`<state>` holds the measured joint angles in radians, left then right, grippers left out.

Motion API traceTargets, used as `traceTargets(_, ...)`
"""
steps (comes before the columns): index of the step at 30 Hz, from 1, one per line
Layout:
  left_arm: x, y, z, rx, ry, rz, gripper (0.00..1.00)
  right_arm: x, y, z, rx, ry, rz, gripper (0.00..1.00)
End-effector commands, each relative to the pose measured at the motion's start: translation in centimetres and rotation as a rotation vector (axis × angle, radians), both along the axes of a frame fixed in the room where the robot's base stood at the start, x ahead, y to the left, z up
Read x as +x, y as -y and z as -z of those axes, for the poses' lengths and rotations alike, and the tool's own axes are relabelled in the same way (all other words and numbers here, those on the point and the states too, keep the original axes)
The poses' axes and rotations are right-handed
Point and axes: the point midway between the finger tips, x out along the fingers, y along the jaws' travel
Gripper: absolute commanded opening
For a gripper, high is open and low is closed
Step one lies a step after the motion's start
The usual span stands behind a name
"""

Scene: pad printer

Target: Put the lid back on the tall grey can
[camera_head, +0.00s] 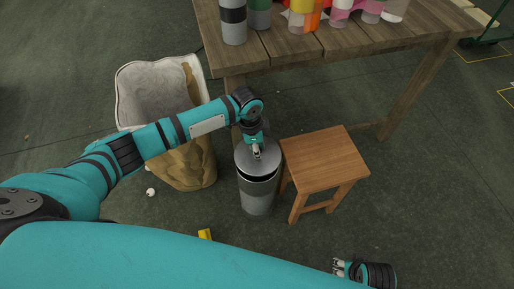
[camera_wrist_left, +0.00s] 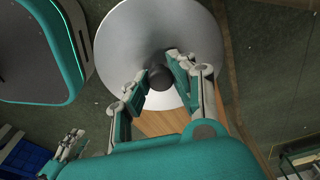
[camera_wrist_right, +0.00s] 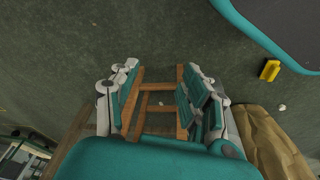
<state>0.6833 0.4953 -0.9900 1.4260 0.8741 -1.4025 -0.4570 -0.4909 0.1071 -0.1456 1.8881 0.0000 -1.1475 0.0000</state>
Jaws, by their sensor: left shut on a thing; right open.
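The tall grey can (camera_head: 257,201) stands on the floor between the bin and the stool. The round grey lid (camera_head: 265,166) is over the can's mouth, with a dark gap showing along the front between lid and rim. My left gripper (camera_head: 256,153) is above the lid and shut on its black knob (camera_wrist_left: 159,77). In the left wrist view the lid (camera_wrist_left: 200,40) fills the middle and hides the can. My right gripper (camera_head: 340,267) is open and empty, low at the bottom right; its spread fingers also show in the right wrist view (camera_wrist_right: 158,95).
A wooden stool (camera_head: 325,158) stands close to the can's right. A large fabric-lined bin (camera_head: 133,92) is on the left. A wooden table (camera_head: 352,45) with cans stands behind. A yellow block (camera_head: 205,234) lies on the floor. Floor at right is clear.

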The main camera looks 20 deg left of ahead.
Motion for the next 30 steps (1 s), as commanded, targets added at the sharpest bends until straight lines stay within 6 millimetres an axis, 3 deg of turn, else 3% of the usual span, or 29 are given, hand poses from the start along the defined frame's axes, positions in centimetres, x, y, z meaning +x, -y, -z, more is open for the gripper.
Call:
traceTargets(20,0.0,0.0,1.7,0.000,0.001,0.001,0.01,0.4,0.1,-6.8,0.002,0.038,0.006,0.47)
traceTargets(30,0.0,0.1,3.6,0.000,-0.001,-0.001,0.01,-0.1,0.2,-9.4,0.002,0.050,0.008,0.47)
